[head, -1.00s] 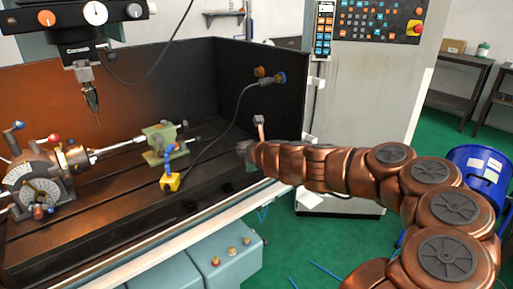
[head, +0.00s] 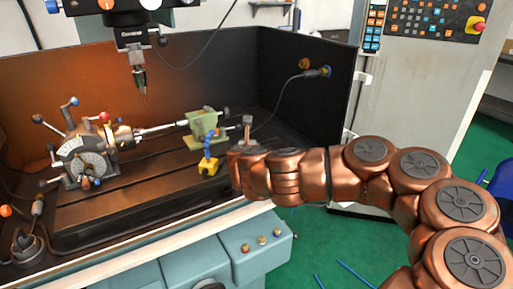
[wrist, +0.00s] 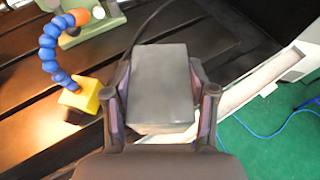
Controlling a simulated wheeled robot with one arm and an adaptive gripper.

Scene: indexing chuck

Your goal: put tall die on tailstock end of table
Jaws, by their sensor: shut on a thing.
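My gripper (wrist: 162,92) is shut on the tall die (wrist: 160,78), a plain grey block seen from above between the two fingers in the wrist view. The dark slotted table (head: 130,205) lies below it; its bare slotted top also shows in the wrist view (wrist: 30,105). The die appears over the tailstock end, near the front edge; I cannot tell its height above the table. The green tailstock (head: 203,124) stands left of my arm's end in the head view and at the wrist view's top left (wrist: 90,22).
A blue jointed hose on a yellow base (head: 208,166) stands close to the left of my gripper, also in the wrist view (wrist: 80,97). A dark cable (wrist: 150,20) runs behind the die. The indexing head (head: 85,160) sits at the table's left.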

